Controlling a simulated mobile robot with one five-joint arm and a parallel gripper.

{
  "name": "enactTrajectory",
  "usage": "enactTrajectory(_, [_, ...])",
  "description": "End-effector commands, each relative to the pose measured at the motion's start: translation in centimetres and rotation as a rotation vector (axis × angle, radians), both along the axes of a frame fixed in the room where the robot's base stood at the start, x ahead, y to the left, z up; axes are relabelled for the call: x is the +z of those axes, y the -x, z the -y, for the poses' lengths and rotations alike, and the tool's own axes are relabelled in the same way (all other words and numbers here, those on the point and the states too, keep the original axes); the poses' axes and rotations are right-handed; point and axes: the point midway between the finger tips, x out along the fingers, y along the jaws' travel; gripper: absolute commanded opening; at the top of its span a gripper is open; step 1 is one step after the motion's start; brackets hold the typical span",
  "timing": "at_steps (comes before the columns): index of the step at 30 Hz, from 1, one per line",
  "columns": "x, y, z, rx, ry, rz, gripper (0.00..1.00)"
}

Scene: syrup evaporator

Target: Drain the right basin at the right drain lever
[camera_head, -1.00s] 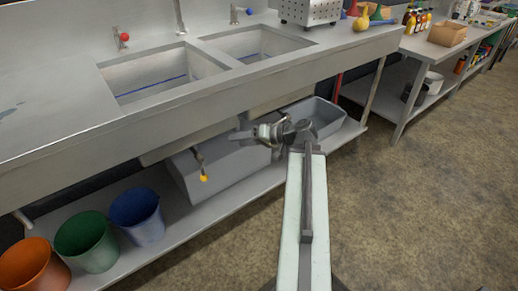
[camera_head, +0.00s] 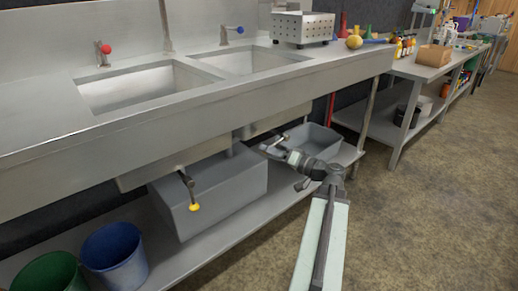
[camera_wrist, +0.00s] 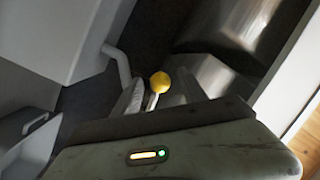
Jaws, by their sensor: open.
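The right basin (camera_head: 255,56) is set in the steel counter beside the left basin (camera_head: 135,89). A yellow knob (camera_wrist: 159,82) on a short metal stem shows in the wrist view, between and just beyond the fingers of my gripper (camera_wrist: 156,92). It looks like the right drain lever, which I cannot make out in the head view behind my gripper (camera_head: 268,146). My gripper is open, below the counter under the right basin. I cannot tell whether it touches the knob. The left drain lever (camera_head: 189,189) hangs under the left basin with its yellow end low.
A grey box (camera_head: 225,190) and an open grey tub (camera_head: 315,140) stand on the lower shelf. A green bucket (camera_head: 48,274) and a blue bucket (camera_head: 113,258) stand at left. A perforated metal box (camera_head: 303,27) sits on the counter. The floor at right is clear.

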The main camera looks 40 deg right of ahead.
Motion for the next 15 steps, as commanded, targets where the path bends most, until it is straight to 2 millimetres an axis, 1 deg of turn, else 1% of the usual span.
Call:
enactTrajectory(1, [0.0, -1.1, -0.1, 0.001, 0.0, 0.0, 0.5])
enactTrajectory(3, [0.0, -2.4, -0.4, 0.002, 0.0, -0.001, 0.5])
enactTrajectory(6, [0.0, -3.7, -0.6, 0.001, 0.0, -0.001, 0.5])
enactTrajectory(10, [0.0, -4.6, -0.7, -0.002, 0.0, -0.001, 0.5])
enactTrajectory(15, [0.0, -4.7, -0.7, -0.002, 0.0, -0.001, 0.5])
